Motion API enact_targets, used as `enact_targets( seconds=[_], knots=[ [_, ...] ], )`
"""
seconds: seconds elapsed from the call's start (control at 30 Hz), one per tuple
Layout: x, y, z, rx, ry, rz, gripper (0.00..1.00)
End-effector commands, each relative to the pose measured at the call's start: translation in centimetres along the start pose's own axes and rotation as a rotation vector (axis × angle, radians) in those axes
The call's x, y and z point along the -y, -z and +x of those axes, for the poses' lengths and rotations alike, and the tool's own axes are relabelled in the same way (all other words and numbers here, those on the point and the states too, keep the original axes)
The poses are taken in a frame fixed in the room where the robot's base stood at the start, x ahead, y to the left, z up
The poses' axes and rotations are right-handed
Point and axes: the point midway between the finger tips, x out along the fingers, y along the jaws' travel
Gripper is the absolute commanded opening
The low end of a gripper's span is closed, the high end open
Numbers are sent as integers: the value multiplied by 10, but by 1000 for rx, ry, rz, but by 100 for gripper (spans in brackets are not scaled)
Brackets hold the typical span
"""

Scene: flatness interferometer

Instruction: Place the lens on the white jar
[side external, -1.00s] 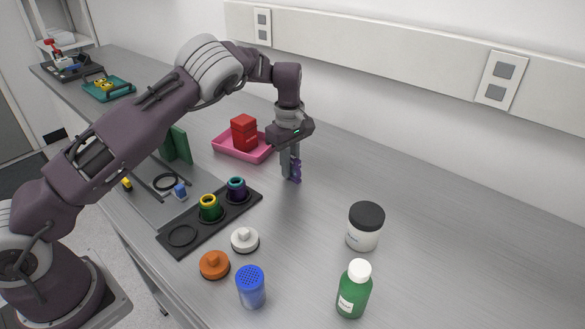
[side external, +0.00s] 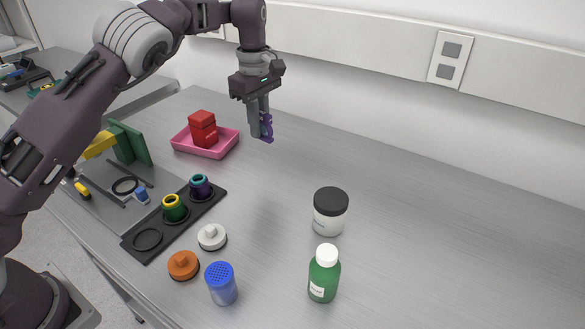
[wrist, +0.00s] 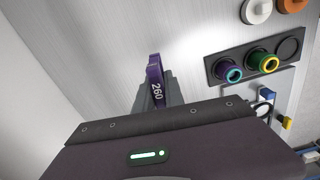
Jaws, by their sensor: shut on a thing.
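My gripper (side external: 259,128) is shut on a narrow purple piece (side external: 268,127), which appears to be the lens seen edge-on. In the wrist view the purple piece (wrist: 155,77) sits between the fingers and bears the mark 260. It hangs in the air above the bench. The white jar (side external: 328,224) with a black lid (side external: 331,201) stands upright on the bench, to the right of my gripper and nearer the side camera. The jar does not show in the wrist view.
A black holder (side external: 150,251) carries a teal-ringed and a yellow-ringed cylinder. A green bottle (side external: 323,277), blue shaker (side external: 222,286), white knobbed disc (side external: 212,237) and orange one (side external: 183,265) stand in front. A pink tray (side external: 214,151) holds a red container. Bench between gripper and jar is clear.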

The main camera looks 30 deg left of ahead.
Motion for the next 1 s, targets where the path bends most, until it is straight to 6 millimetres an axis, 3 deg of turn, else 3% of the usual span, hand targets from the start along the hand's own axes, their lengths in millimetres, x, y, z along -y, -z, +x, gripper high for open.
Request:
enact_targets(
  seconds=[0.17,0.3,0.43,0.57,1.0],
  knots=[
    [1,-85,-28,6,-3,-23,0],
    [16,-154,-51,3,-1,-56,0],
    [33,-196,-67,-1,1,-85,0],
    [40,-213,-69,-3,3,-102,0],
    [42,-214,16,-4,6,-105,0]
  ],
)
